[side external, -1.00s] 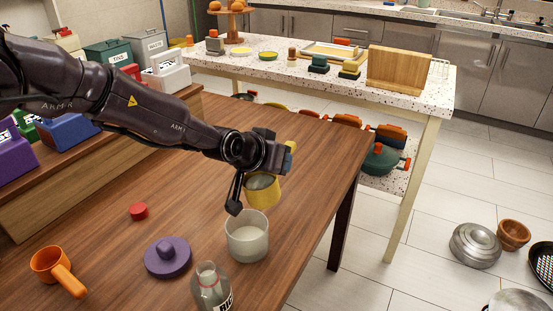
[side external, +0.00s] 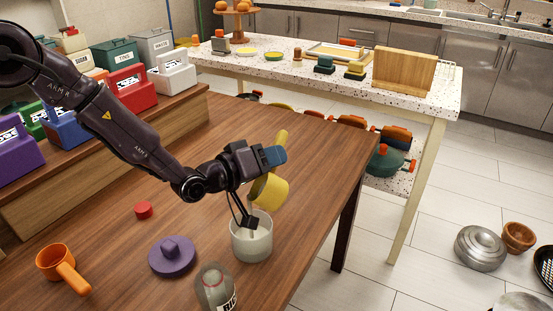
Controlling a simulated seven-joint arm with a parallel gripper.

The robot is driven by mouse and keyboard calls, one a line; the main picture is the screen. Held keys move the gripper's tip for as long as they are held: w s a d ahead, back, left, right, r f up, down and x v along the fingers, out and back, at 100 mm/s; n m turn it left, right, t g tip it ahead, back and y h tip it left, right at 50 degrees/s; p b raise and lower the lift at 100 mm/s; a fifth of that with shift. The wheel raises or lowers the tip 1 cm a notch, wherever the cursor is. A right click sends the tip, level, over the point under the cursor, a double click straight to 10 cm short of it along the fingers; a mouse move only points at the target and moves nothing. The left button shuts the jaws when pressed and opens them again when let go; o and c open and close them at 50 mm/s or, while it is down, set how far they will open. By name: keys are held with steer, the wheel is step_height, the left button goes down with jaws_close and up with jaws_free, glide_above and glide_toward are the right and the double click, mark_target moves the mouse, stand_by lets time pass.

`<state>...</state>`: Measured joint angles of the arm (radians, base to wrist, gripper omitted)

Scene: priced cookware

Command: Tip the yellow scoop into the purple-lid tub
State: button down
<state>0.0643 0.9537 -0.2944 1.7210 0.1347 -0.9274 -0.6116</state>
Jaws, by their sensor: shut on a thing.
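The yellow scoop (side external: 270,192) is held by its handle in my gripper (side external: 272,156), which is shut on it. The scoop is tilted, its cup above the back right of a pale translucent tub (side external: 251,241). The tub stands open on the wooden table, with some pale content or stream inside near its mouth; I cannot tell which. The purple lid (side external: 172,256) lies on the table to the left of the tub. The inside of the scoop is turned away from view.
A glass bottle (side external: 216,289) stands close in front of the tub. An orange scoop (side external: 62,266) and a small red cap (side external: 144,210) lie at left. Coloured canisters (side external: 131,88) line the raised shelf. The table's right part (side external: 330,165) is clear.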

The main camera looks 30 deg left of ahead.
steer(key=shift+s+a+n+t+h, duration=0.2)
steer(key=shift+a+n+t+h, duration=0.15)
steer(key=shift+n+t, duration=0.25)
steer(key=shift+s+a+f+n+t, duration=0.2)
steer(key=shift+s+a+n+t, duration=0.3)
steer(key=shift+n+t, duration=0.65)
steer(key=shift+s+a+f+n+t, duration=0.2)
steer(key=shift+a+n+t, duration=0.55)
steer(key=shift+n+t, duration=0.35)
steer(key=shift+s+a+f+n+t, duration=0.25)
steer(key=shift+a+n+t, duration=0.35)
steer(key=shift+n+t, duration=0.55)
